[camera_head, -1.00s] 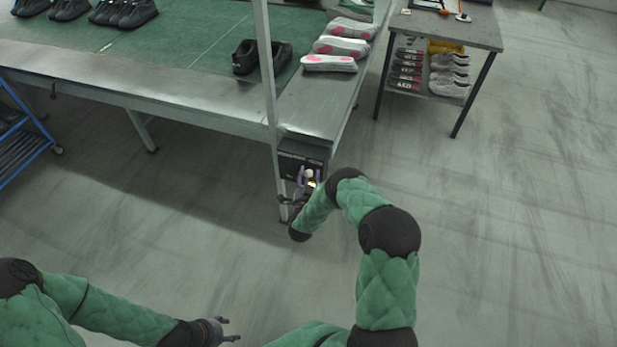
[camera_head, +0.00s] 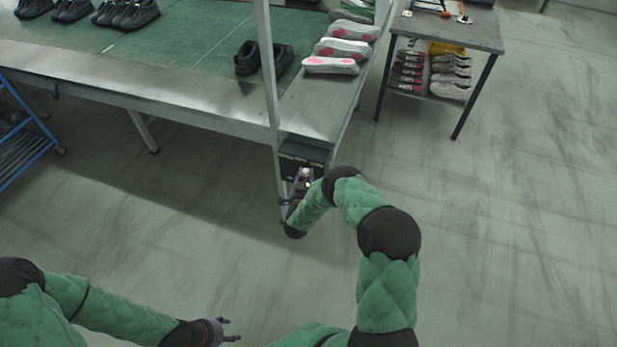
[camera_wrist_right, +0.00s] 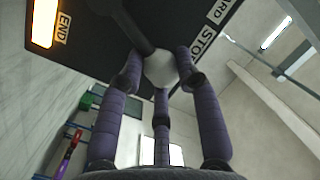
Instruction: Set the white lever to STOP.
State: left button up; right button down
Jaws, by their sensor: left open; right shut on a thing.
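The white lever's pale knob (camera_wrist_right: 160,70) sits at the end of a dark shaft on the black control box (camera_head: 303,152), at the corner of the line's frame. In the right wrist view, my right gripper (camera_wrist_right: 157,76) has its purple fingers closed around the knob. STOP lettering (camera_wrist_right: 202,47), partly cut off, is on the panel right of the lever. In the head view the knob (camera_head: 305,171) shows small between the fingers of the right gripper (camera_head: 304,181). My left gripper (camera_head: 232,330) is open and empty at the bottom, above the floor.
A lit orange lamp (camera_wrist_right: 44,22) beside an END label is on the panel. The conveyor table (camera_head: 190,100) with shoes stands behind the box. A small table (camera_head: 470,32) with shoes on its shelf is at the right. A blue rack (camera_head: 28,140) is at the left. Open floor surrounds my arms.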

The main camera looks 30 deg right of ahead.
jog(key=shift+w+a+r+n+g, duration=0.15)
jog(key=shift+w+a+r+n, duration=0.15)
jog(key=shift+w+n, duration=0.3)
jog(key=shift+w+a+r+n+g, duration=0.15)
jog(key=shift+w+a+n, duration=0.25)
jog(key=shift+n, duration=0.4)
jog(key=shift+w+a+r+n+g, duration=0.1)
jog(key=shift+w+a+r+n, duration=0.3)
jog(key=shift+n, duration=0.3)
jog(key=shift+w, duration=0.1)
jog(key=c, duration=0.9)
grip_release()
jog(key=shift+f, duration=0.1)
jog(key=shift+c, duration=0.2)
jog(key=shift+f, duration=0.15)
jog(key=shift+s, duration=0.2)
jog(key=shift+s+a, duration=0.15)
jog(key=shift+a, duration=0.1)
jog(key=v, duration=1.1)
jog(key=shift+s, duration=0.15)
